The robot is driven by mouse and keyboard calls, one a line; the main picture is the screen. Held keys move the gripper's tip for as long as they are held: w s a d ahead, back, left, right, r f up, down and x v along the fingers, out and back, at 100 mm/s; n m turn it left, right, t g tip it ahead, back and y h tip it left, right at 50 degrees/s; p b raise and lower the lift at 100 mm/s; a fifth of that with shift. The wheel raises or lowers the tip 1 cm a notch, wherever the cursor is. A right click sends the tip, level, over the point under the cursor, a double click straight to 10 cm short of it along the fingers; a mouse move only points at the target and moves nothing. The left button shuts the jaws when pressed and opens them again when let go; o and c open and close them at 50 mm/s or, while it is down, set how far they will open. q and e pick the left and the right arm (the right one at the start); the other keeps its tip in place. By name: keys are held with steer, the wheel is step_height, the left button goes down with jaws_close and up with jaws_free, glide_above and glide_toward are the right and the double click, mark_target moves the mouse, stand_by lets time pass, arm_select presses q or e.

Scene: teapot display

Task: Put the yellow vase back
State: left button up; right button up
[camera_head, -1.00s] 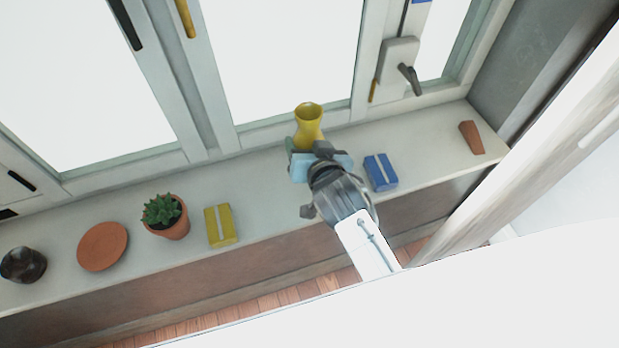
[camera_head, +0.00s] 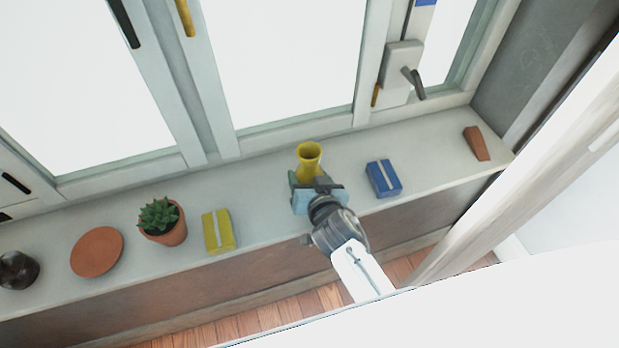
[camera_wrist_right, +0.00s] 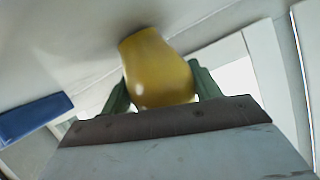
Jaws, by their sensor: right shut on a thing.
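The yellow vase (camera_head: 309,153) is upright, with its open mouth facing up, at the window side of the sill. My right gripper (camera_head: 309,183) is shut on its lower part, which is partly hidden in the head view. In the right wrist view the vase (camera_wrist_right: 157,70) sits between the two green fingers of my right gripper (camera_wrist_right: 162,90). Its narrower end meets the pale surface in that picture, but I cannot tell whether it touches. My left gripper is not in view.
The sill (camera_head: 270,180) also bears a blue box (camera_head: 383,179) close right of the gripper. To the left are a yellow box (camera_head: 217,231), a potted succulent (camera_head: 162,222), a terracotta disc (camera_head: 97,252) and a dark pot (camera_head: 18,270). A brown wedge (camera_head: 476,143) lies far right.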

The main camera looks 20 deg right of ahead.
steer(key=shift+f, duration=0.15)
steer(key=o, duration=1.3)
steer(key=shift+c, duration=0.2)
steer(key=shift+r, duration=0.25)
steer(key=p+v, duration=0.1)
steer(key=v, duration=1.1)
steer(key=shift+f, duration=0.1)
